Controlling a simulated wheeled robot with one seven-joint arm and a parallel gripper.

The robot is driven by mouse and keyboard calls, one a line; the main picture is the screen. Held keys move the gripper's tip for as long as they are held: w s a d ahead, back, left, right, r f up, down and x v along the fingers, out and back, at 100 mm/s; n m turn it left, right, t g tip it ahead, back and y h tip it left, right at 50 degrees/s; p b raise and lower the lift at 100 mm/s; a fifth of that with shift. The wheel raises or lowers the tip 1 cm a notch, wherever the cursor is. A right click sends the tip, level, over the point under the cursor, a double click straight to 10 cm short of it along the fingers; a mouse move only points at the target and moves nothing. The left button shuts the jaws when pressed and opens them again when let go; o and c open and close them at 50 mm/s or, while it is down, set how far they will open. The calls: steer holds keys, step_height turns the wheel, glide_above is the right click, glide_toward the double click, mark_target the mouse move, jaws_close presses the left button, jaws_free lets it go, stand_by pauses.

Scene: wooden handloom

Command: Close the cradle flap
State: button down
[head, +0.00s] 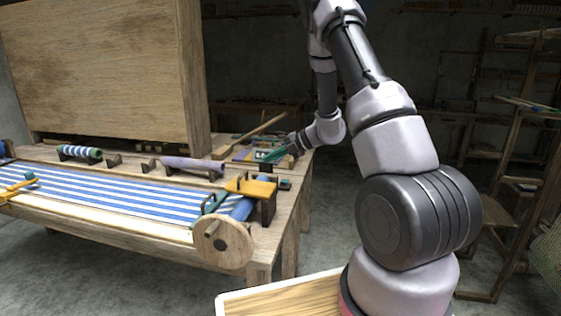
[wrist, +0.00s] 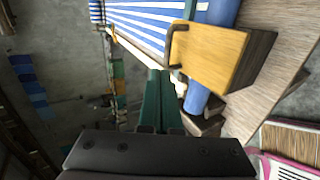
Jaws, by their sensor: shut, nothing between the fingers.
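The cradle flap looks to be the orange-yellow piece (head: 251,187) lying about level on top of a dark cradle block (head: 268,209) at the loom's right end. It also shows large in the wrist view (wrist: 207,58), with a dark bracket (wrist: 175,40) at its left edge. A blue roller (head: 243,208) runs beneath it. My gripper (head: 268,156) is behind the flap and slightly above it in the head view, apart from it. In the wrist view its teal fingers (wrist: 157,88) are together and empty, below and left of the flap. The flap's hinge is not clear.
Blue-and-white striped cloth (head: 110,190) spans the loom left of the cradle. A round wooden wheel (head: 222,241) with a peg stands at the front. A purple roll (head: 193,165) and a tall wooden panel (head: 95,72) are further back. Open floor lies right of the loom.

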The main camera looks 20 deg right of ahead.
mark_target(243, 173)
steer(key=w+a+f+h, duration=0.1)
steer(key=a, duration=0.1)
steer(key=w+a+f+g+h, duration=0.1)
steer(key=w+a, duration=0.1)
steer(key=a, duration=0.1)
steer(key=w+a+f+h, duration=0.1)
steer(key=a, duration=0.1)
steer(key=shift+w+a+f+g, duration=0.2)
steer(key=shift+a+f+g, duration=0.05)
steer(key=shift+a+g, duration=0.15)
steer(key=shift+x, duration=1.25)
steer(key=shift+w, duration=0.1)
